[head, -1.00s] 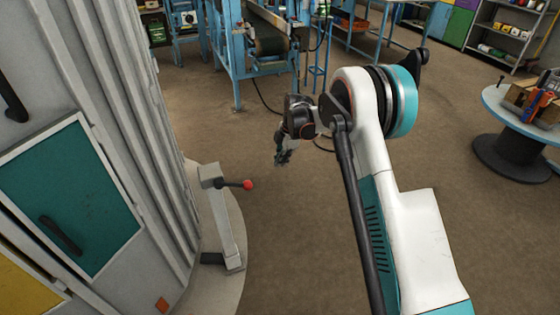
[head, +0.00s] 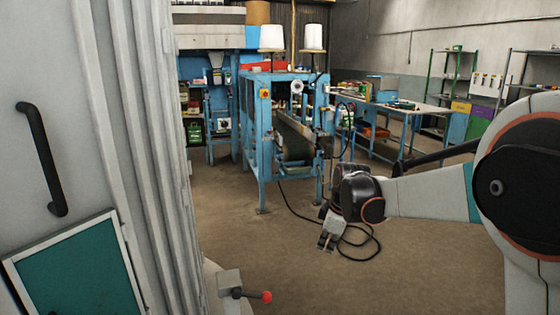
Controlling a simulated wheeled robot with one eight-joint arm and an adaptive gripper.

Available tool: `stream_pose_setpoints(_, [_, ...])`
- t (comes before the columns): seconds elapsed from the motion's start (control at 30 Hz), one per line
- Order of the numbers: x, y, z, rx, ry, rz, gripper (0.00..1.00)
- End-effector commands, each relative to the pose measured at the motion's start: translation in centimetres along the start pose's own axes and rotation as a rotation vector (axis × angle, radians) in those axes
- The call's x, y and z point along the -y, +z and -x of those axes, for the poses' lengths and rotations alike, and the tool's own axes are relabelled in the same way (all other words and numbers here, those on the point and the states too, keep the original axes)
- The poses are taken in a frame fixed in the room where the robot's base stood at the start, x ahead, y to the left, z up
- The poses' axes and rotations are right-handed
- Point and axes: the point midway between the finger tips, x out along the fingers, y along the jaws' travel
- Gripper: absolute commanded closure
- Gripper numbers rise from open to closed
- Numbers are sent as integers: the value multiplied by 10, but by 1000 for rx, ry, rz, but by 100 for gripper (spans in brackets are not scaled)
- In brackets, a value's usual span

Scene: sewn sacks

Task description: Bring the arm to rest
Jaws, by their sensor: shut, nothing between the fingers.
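My gripper (head: 327,243) hangs from the dark wrist near the middle of the head view, pointing down over the brown floor. Its fingers are shut with nothing between them. My white arm reaches in from the right edge, with its forearm nearly level and its large dark joint at the far right. The gripper appears clear of everything around it.
A grey cabinet with a teal panel (head: 78,270) fills the left side. A lever with a red knob (head: 266,296) stands at its foot. A blue machine (head: 262,140) with white spools stands behind, its black cable (head: 362,250) on the floor. A workbench (head: 425,115) is at back right.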

Motion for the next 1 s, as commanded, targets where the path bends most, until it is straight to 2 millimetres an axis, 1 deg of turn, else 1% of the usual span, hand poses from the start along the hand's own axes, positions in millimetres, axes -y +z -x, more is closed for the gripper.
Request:
stream_pose_setpoints(0.03, [10, 6, 16, -1, 14, -43, 100])
stream_pose_setpoints(0.2, [40, 24, 61, -12, 67, -204, 100])
stream_pose_setpoints(0.4, [80, 49, 103, -35, 128, -394, 100])
stream_pose_setpoints(0.5, [102, 63, 119, -50, 157, -488, 100])
stream_pose_setpoints(0.6, [124, 77, 132, -68, 185, -581, 100])
stream_pose_setpoints(0.73, [155, 95, 144, -97, 220, -701, 100])
stream_pose_setpoints(0.87, [185, 114, 151, -129, 252, -820, 100])
stream_pose_setpoints(1.0, [216, 134, 152, -169, 284, -944, 100])
